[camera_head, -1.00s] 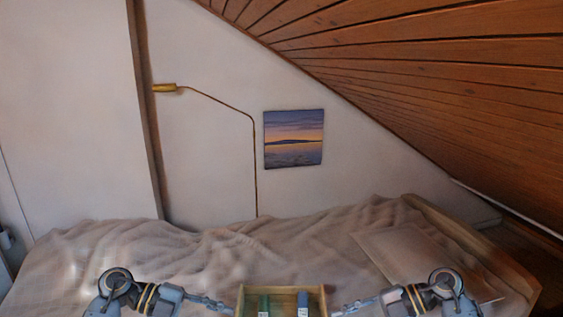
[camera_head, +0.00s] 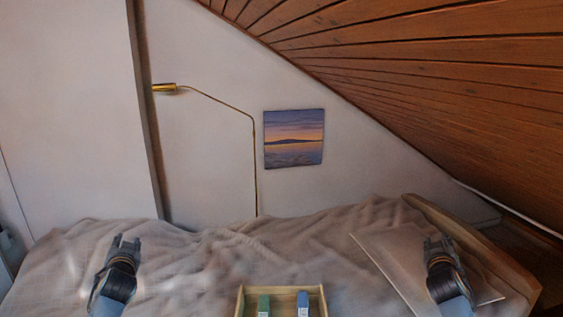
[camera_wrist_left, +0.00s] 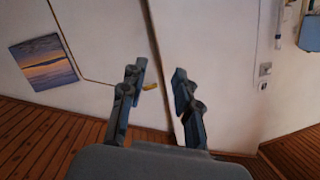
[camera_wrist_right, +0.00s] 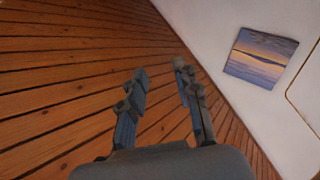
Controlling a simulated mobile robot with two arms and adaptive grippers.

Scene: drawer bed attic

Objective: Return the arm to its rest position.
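My left gripper (camera_head: 125,243) points up over the left part of the bed in the head view. In the left wrist view its two fingers (camera_wrist_left: 157,92) are spread with nothing between them. My right gripper (camera_head: 439,242) points up over the right part of the bed, in front of the flat panel. In the right wrist view its fingers (camera_wrist_right: 162,95) are also apart and empty. Both grippers stand well clear of the wooden drawer (camera_head: 281,290) at the bottom centre, which holds a green item (camera_head: 263,305) and a blue item (camera_head: 303,303).
A bed with a rumpled beige cover (camera_head: 200,260) spans the front. A flat beige panel (camera_head: 385,250) lies at its right. A brass lamp (camera_head: 253,150) and a sunset picture (camera_head: 294,139) are on the back wall. A sloped wooden ceiling (camera_head: 450,80) comes down at the right.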

